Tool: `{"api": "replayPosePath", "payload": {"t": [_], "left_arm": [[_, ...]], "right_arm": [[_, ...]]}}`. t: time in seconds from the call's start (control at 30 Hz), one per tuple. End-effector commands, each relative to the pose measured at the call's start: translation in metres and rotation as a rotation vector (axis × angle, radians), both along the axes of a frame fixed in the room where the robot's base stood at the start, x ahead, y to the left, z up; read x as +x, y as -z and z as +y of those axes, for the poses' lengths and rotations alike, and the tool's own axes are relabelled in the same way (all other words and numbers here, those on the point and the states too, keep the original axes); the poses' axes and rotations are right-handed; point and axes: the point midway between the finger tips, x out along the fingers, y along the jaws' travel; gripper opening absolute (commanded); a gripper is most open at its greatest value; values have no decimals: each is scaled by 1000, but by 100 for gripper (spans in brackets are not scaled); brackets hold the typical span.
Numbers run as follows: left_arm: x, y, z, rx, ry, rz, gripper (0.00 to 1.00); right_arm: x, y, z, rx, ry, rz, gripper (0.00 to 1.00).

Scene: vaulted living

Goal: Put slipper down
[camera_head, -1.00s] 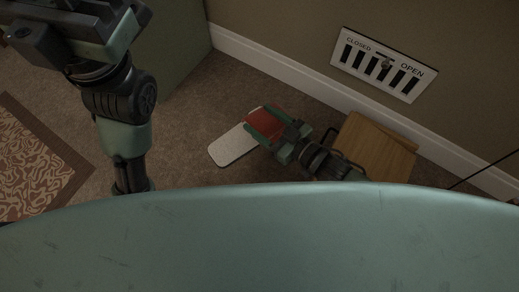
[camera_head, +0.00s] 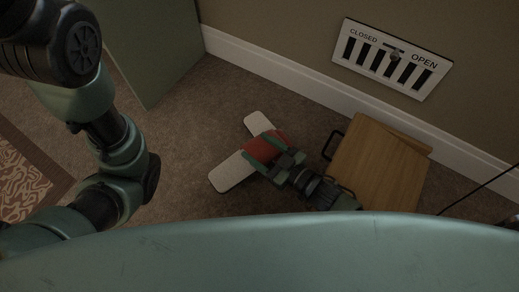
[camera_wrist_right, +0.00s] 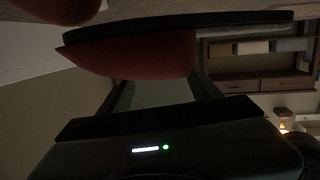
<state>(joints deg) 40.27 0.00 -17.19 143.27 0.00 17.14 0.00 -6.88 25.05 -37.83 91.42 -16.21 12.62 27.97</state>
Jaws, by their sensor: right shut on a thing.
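A slipper with a pale insole (camera_head: 230,174) and a red upper is in my right gripper (camera_head: 268,148), low near the carpet. The gripper is shut on its red part. I cannot tell whether the sole touches the floor. A second pale piece (camera_head: 257,122), seemingly another slipper, shows just beyond the gripper, partly hidden. In the right wrist view the held slipper (camera_wrist_right: 150,52) shows its red upper and dark sole across the jaws. Another red shape (camera_wrist_right: 60,8) is at the top left there. My left arm is at the left; its gripper is out of view.
A wooden board-like object (camera_head: 380,165) with dark handles is right of the gripper. A wall vent (camera_head: 391,59) sits above the white baseboard (camera_head: 290,90). A green cabinet side (camera_head: 152,45) is at the upper left, a patterned rug (camera_head: 22,185) at the far left. Carpet left of the slippers is clear.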

Motion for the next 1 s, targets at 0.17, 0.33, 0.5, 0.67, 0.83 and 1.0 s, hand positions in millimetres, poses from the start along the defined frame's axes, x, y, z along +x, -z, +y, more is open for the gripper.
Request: {"api": "replayPosePath", "payload": {"t": [0.17,0.33,0.5,0.67,0.83,1.0], "left_arm": [[0,-1,0,0,0,1,31],[0,2,0,0,0,1,31],[0,4,0,0,0,0,31],[0,4,0,0,0,0,31],[0,4,0,0,1,0,31],[0,4,0,0,1,0,31]], "right_arm": [[0,-2,0,1,0,-1,0],[0,3,0,2,0,-1,0],[0,8,0,3,0,0,0],[0,10,0,2,0,-1,0],[0,10,0,1,0,0,87],[0,10,0,1,0,1,87]]}}
